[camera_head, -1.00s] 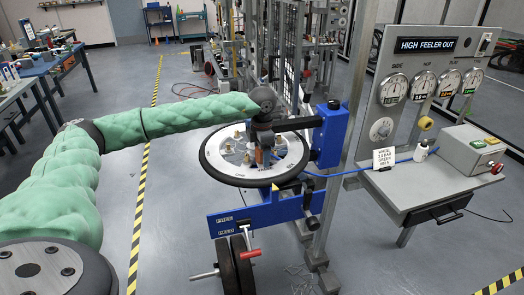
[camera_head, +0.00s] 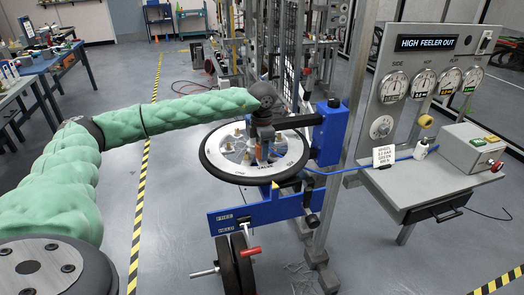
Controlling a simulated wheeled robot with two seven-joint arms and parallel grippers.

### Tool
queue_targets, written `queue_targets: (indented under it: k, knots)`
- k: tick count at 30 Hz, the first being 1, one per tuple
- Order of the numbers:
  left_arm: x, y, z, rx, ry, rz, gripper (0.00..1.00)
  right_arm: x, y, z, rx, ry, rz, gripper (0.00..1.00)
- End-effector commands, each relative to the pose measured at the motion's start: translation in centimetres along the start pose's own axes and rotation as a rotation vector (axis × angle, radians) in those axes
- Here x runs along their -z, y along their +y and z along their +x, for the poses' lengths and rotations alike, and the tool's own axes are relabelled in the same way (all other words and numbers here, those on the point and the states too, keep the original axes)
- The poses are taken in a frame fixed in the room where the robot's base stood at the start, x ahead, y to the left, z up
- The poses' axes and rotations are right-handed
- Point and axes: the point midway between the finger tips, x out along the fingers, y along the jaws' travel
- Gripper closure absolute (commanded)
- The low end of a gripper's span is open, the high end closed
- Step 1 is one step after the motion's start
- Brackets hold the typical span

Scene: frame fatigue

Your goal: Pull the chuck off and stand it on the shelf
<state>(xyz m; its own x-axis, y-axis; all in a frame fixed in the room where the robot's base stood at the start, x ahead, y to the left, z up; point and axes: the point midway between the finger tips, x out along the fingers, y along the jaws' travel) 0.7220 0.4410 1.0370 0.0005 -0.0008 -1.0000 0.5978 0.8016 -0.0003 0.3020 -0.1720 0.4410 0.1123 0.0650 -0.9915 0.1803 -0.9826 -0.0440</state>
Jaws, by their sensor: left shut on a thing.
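A wheel (camera_head: 216,173) with a black tyre and a pale disc lies flat on a blue stand. My left gripper (camera_head: 262,158) points down over the disc, near the word VALVE. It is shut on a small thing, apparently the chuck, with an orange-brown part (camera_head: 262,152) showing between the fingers. The fingers hide most of it, and I cannot tell whether it still sits on the valve. A blue hose (camera_head: 345,170) runs from the wheel's right side to the grey shelf (camera_head: 415,184) under the gauge panel. My right gripper is not in view.
On the shelf are a printed card (camera_head: 384,156), a small white bottle (camera_head: 421,148) and a grey button box (camera_head: 470,150). A blue column (camera_head: 329,135) and a metal post (camera_head: 345,130) stand between wheel and shelf. The shelf's front middle is bare.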

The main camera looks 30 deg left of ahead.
Motion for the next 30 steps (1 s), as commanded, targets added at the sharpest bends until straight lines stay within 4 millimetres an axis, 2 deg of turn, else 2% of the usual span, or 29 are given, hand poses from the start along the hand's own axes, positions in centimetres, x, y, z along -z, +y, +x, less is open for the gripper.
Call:
queue_targets:
  k: [30]
  knots:
    - [0.0,0.0,-3.1,0.0,0.0,0.0,0.88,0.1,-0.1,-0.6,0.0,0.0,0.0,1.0]
